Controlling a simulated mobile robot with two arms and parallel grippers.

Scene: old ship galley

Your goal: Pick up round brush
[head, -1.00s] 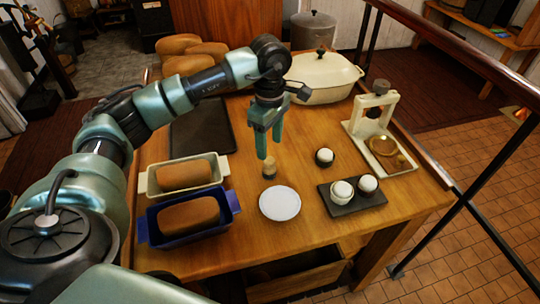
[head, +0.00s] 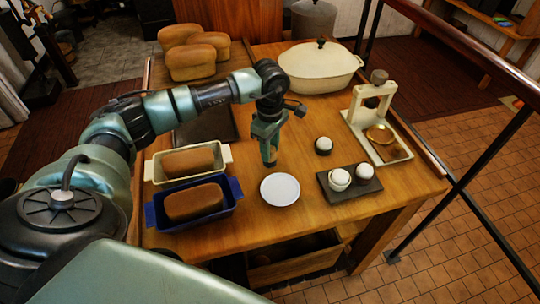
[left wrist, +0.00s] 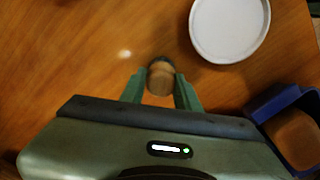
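The round brush is a small, stubby piece with a tan wooden top and a darker rim. It stands on the wooden table in the left wrist view (left wrist: 160,80). My left gripper (head: 269,155) points down at it, one green finger on each side. In the left wrist view the fingers (left wrist: 160,76) look open, with the brush between them and narrow gaps beside it. In the head view the fingers hide most of the brush. My right gripper is not in view.
A white plate (head: 280,190) lies close in front of the brush. Bread tins, one cream (head: 152,170) and one blue (head: 158,217), stand to the left. A small pot (head: 323,146), a dark tray (head: 345,196) and a cream press (head: 357,115) stand to the right. A lidded casserole (head: 318,70) is behind.

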